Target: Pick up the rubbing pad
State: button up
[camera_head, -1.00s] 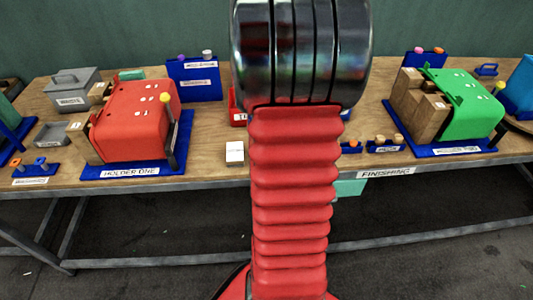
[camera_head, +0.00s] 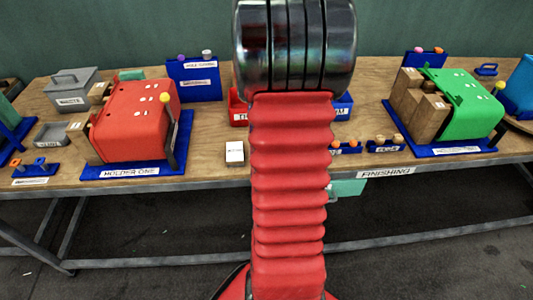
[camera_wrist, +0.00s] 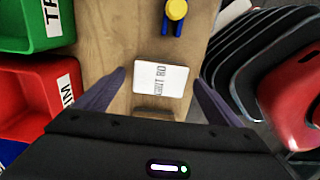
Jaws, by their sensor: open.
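My gripper (camera_wrist: 160,76) is open, one finger on each side of the block, with gaps between. Its height above the block is hard to tell. In the head view my own arm hides the gripper.
A red bin (camera_wrist: 32,95) and a green bin (camera_wrist: 22,28) stand left in the wrist view. A yellow-topped piece (camera_wrist: 176,10) on a blue stand lies beyond the block. The red press (camera_head: 135,120) and green press (camera_head: 460,100) stand on the wooden bench (camera_head: 205,125).

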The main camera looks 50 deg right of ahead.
jog(key=shift+f, duration=0.4)
jog(key=shift+c, duration=0.3)
jog(key=c, duration=1.1)
